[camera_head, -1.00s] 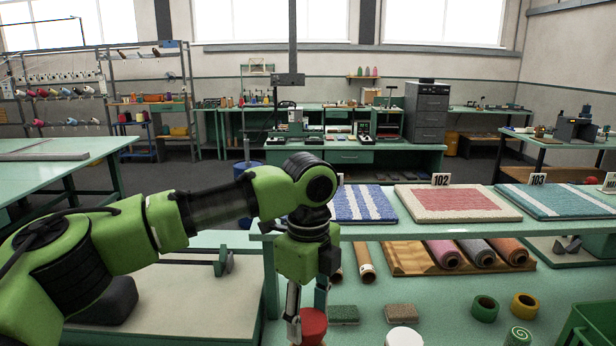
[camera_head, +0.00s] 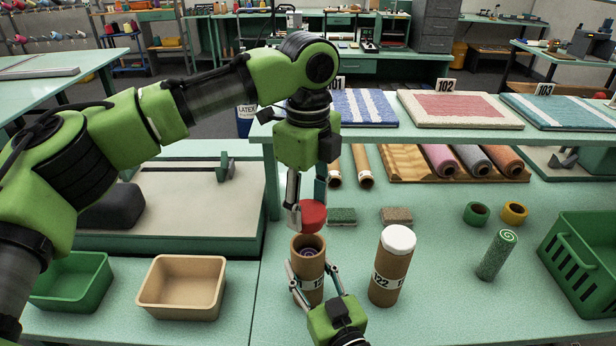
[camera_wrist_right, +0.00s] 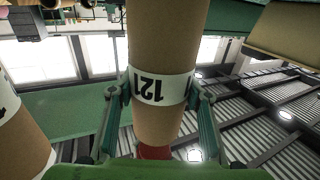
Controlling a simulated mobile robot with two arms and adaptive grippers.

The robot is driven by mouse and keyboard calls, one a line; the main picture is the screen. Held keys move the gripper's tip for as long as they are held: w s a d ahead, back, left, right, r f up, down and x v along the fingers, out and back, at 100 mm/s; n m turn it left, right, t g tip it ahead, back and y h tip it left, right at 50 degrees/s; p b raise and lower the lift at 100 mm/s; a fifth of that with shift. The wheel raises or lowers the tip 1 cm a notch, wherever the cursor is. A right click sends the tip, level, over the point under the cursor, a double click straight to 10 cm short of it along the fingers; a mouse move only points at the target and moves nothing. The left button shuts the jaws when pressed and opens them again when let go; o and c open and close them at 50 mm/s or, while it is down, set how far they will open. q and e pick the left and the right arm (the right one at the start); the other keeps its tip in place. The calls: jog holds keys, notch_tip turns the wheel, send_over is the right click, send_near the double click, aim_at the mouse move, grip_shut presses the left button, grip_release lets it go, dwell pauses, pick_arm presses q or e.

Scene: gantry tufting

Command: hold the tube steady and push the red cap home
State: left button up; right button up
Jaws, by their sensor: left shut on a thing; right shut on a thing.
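The cardboard tube labelled 121 (camera_head: 308,284) stands upright on the green table, its top open with something purple inside. My right gripper (camera_head: 312,268) is shut around this tube from the front. In the right wrist view the same tube (camera_wrist_right: 158,120) sits between the fingers, its label upside down. My left gripper (camera_head: 307,203) points down and is shut on the red cap (camera_head: 313,215). The cap is held over the far side of the tube's mouth, and the opening still shows below it. A little red (camera_wrist_right: 155,152) shows past the tube's end in the wrist view.
A tube with a white cap (camera_head: 390,266) stands close on the right. A green roll (camera_head: 496,255) and a green crate (camera_head: 548,262) are further right. A tan bin (camera_head: 150,309) and a green bin (camera_head: 48,303) are at left. A raised shelf (camera_head: 440,138) with rugs runs behind.

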pick_arm(q)
jog(key=shift+f, duration=2.65)
jog(key=shift+f, duration=0.75)
jog(key=o, duration=1.3)
jog(key=shift+r, duration=1.65)
grip_shut()
